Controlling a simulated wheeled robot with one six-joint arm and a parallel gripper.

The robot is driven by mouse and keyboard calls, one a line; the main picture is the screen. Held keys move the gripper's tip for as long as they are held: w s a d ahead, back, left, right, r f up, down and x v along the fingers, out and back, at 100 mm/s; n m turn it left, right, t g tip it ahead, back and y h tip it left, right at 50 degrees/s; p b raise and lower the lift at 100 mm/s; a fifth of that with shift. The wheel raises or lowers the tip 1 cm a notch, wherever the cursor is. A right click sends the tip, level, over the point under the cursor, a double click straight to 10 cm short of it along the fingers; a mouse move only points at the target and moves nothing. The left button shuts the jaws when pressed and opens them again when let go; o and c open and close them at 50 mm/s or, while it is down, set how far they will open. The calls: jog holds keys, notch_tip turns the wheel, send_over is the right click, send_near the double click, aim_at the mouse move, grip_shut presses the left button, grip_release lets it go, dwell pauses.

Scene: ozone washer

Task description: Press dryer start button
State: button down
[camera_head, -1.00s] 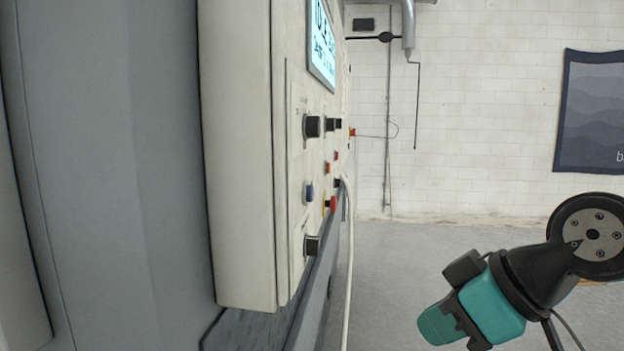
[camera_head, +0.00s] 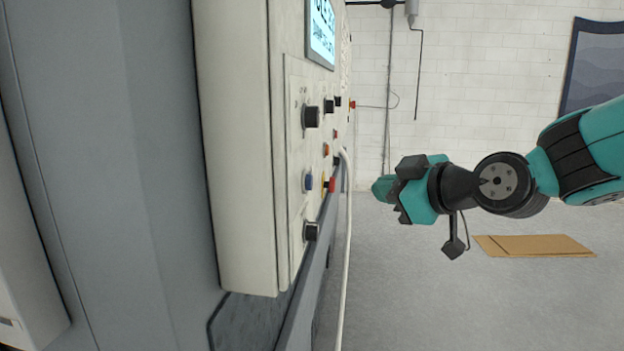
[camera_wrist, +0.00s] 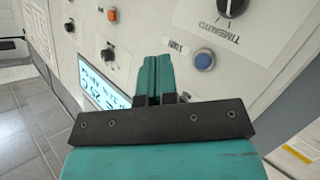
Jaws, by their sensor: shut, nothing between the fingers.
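The control panel (camera_head: 297,150) stands upright at the left in the head view. In the wrist view the blue button (camera_wrist: 204,59) sits right of my fingertips, and an orange-red button (camera_wrist: 68,25) lies at the upper left. My teal gripper (camera_head: 377,188) is shut and empty. It points left towards the panel and appears apart from it, at about the blue button's height in the head view.
A lit display (camera_head: 320,35) is on the panel above the knobs. A red and yellow button (camera_head: 331,185) and a pale hose (camera_head: 347,250) are farther along. Cardboard (camera_head: 535,246) lies on the floor at the right. The floor between it and the machine is clear.

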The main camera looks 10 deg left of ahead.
aim_at(308, 182)
jog(key=a+p, duration=0.2)
jog(key=a, duration=0.5)
jog(key=shift+a, duration=0.4)
jog(key=shift+w, duration=0.1)
dwell(1.5)
jog(key=shift+a, duration=0.4)
jog(key=shift+a, duration=0.5)
dwell(0.6)
jog(key=shift+d, duration=0.1)
jog(key=shift+d+b, duration=0.65)
jog(key=shift+d, duration=0.15)
jog(key=shift+d, duration=0.1)
